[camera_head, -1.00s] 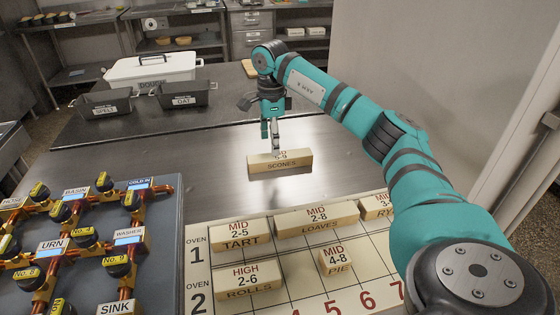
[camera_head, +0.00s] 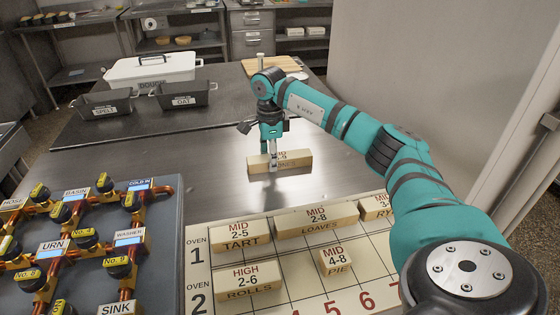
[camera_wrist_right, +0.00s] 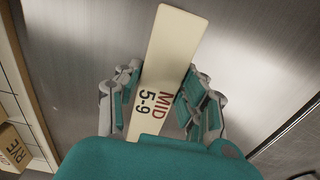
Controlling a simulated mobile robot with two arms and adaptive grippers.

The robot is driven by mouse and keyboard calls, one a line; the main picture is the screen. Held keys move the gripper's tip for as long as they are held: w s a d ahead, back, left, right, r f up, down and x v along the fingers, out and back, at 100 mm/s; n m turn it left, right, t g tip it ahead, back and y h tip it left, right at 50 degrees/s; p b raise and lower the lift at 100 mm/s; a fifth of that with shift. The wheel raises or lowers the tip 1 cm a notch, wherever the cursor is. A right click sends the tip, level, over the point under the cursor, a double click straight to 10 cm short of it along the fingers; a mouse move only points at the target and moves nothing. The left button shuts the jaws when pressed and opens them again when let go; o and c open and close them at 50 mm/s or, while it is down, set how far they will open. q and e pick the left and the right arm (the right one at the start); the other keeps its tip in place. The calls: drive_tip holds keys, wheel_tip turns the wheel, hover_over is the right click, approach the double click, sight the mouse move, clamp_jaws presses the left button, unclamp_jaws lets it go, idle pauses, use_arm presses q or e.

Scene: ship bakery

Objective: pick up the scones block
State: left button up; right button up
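The scones block (camera_head: 296,161) is a long pale wooden block on the dark steel table, its front lettering partly covered by my gripper. In the right wrist view its top (camera_wrist_right: 172,50) reads MID 5-9. My right gripper (camera_head: 272,160) points straight down over the block's middle. In the wrist view its fingers (camera_wrist_right: 162,82) stand on either side of the block, close to its long sides. The gripper looks open; I see no clear grip, and contact is hard to tell. The block rests on the table. My left gripper is not in view.
The oven chart board (camera_head: 210,262) in front holds several labelled blocks, including tart (camera_head: 240,236), loaves (camera_head: 316,219), rolls (camera_head: 248,280) and pie (camera_head: 336,262). A valve panel (camera_head: 160,275) stands at left. Dark tins (camera_head: 105,104) and a white dough bin (camera_head: 150,70) stand behind.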

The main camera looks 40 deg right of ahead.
drive_tip(key=c, duration=0.5)
drive_tip(key=shift+c, duration=0.2)
drive_tip(key=shift+r, duration=0.1)
